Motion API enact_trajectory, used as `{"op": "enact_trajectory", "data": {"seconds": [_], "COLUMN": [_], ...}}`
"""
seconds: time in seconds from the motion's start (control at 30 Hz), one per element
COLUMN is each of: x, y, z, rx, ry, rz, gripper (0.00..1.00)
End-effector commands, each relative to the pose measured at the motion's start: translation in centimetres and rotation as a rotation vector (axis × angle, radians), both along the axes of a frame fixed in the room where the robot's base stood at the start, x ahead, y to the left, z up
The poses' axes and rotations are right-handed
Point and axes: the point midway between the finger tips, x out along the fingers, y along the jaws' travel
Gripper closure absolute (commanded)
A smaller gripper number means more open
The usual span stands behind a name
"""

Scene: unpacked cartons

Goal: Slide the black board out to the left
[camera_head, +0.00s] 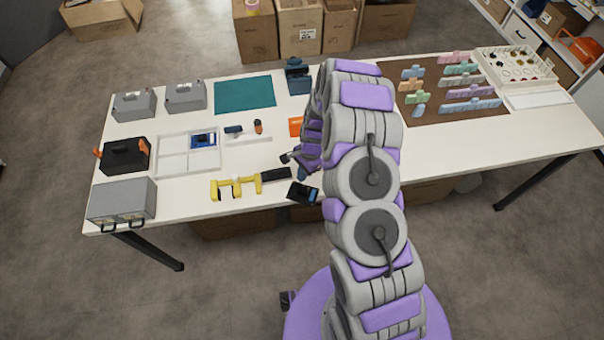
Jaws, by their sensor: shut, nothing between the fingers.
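A small flat black piece with a blue patch (303,192), which may be the black board, lies at the table's front edge, left of my arm. I cannot tell for certain that it is the board. My gripper (291,160) is just behind and above it, left of my forearm, with its tip toward the left. It looks shut and holds nothing; its fingers are small and partly hidden by my purple wrist. A black bar (276,174) lies to the left, beside the yellow tool (240,186).
The white table (330,180) carries a white divided tray (172,165), a teal mat (245,95), grey boxes (133,104) and a black toolbox (123,156) on the left. A brown mat (425,108) with coloured pieces lies right. My arm hides the table's middle.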

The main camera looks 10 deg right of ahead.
Motion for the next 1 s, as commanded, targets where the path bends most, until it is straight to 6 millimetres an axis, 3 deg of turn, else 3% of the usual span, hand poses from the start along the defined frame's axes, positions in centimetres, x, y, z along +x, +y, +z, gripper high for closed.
{"op": "enact_trajectory", "data": {"seconds": [0.5, 0.87, 1.0], "x": [1.1, 1.2, 1.0], "y": [-2.3, -2.6, -2.2], "z": [8.2, 9.2, 10.6], "rx": [-0.001, -0.001, 0.007], "ry": [-0.002, 0.001, -0.008], "rz": [0.003, 0.008, 0.039], "gripper": [1.00, 1.00, 1.00]}}
